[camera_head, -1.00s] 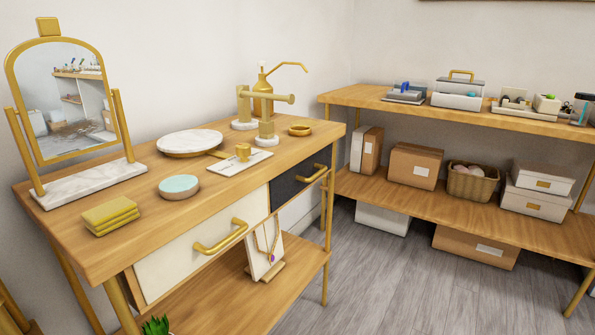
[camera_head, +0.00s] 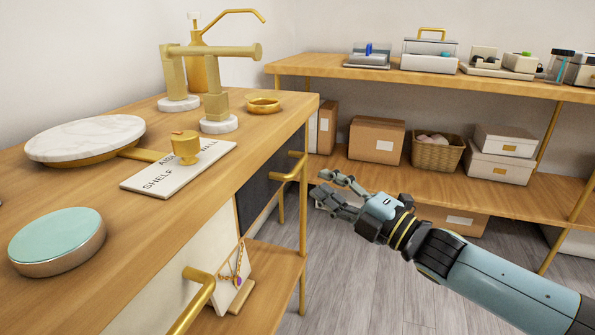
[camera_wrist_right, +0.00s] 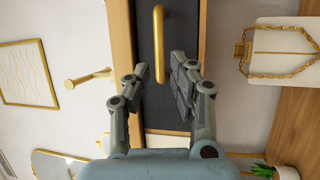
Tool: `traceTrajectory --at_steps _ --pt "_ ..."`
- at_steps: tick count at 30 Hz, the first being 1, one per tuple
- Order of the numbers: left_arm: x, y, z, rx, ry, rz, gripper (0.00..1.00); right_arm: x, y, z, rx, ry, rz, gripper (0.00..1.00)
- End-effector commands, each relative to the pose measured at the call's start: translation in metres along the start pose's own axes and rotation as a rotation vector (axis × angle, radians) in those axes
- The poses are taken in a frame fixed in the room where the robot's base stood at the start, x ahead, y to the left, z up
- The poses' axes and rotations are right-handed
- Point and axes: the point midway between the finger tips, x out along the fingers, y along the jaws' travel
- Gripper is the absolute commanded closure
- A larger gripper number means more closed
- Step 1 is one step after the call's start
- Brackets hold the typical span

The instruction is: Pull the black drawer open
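The black drawer (camera_head: 262,192) is in the right part of the wooden table's front, and its face looks flush with the table. Its gold bar handle (camera_head: 293,167) stands out from that face. My right gripper (camera_head: 320,183) is just to the right of the handle, open and empty, with a small gap to it. In the right wrist view the drawer face (camera_wrist_right: 178,22) lies ahead, and the handle (camera_wrist_right: 159,42) lines up between the two spread fingers (camera_wrist_right: 160,67). My left gripper is not in view.
A white drawer with a gold handle (camera_head: 196,295) is left of the black one. A necklace stand (camera_head: 236,279) sits on the lower shelf. The tabletop holds a sign card (camera_head: 150,182), a marble turntable (camera_head: 85,137) and a gold dish (camera_head: 263,104). A storage shelf stands behind.

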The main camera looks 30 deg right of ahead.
Motion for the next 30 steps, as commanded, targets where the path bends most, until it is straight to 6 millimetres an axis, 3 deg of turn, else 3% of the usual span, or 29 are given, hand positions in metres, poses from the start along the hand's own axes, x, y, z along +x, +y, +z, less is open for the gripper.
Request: traceTrajectory --at_steps 6,12,24,30 --pt "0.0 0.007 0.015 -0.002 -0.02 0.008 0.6 0.046 0.0 0.001 0.004 -0.003 0.002 0.77" --pt "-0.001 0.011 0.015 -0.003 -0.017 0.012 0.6 0.074 -0.001 0.001 0.003 -0.004 -0.001 0.77" --pt "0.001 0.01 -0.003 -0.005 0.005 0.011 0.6 0.082 -0.002 0.001 0.004 -0.004 -0.004 0.77" --pt "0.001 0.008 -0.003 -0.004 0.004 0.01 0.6 0.082 -0.002 0.001 0.004 -0.004 -0.004 1.0"
